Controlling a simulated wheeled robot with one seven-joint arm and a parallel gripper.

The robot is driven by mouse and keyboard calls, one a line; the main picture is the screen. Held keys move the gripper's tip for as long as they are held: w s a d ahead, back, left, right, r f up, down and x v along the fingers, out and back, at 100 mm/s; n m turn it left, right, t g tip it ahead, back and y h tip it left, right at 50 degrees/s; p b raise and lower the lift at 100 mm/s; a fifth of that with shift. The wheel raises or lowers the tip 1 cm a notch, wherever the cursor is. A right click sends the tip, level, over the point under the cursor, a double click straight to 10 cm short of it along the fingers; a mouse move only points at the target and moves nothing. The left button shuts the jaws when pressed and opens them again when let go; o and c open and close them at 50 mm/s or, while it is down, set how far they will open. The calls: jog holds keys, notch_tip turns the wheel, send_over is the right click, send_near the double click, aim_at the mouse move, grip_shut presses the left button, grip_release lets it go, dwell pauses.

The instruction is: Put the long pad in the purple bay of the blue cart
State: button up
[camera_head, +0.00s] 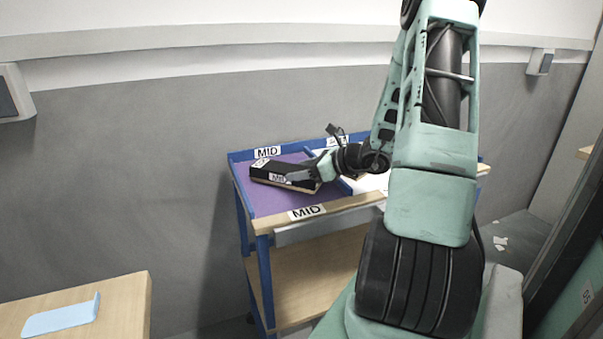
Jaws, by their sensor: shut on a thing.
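The blue cart (241,199) stands against the grey wall in the middle of the view. Its left bay is the purple bay (262,200), with MID labels at its back and front edges. The long pad (265,170) is a dark block with a pale underside and white labels, one reading MID. It shows over the purple bay, lying across its back half. My gripper (300,176) reaches in from the right and is shut on the pad's right end. I cannot tell whether the pad touches the bay floor. My arm hides much of the cart's right side.
A blue divider (343,186) separates the purple bay from a white bay (372,183) on the right. The cart's lower wooden shelf (315,268) looks bare.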

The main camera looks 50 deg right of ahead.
jog(key=shift+f, duration=0.2)
jog(key=shift+f, duration=0.15)
jog(key=o, duration=1.3)
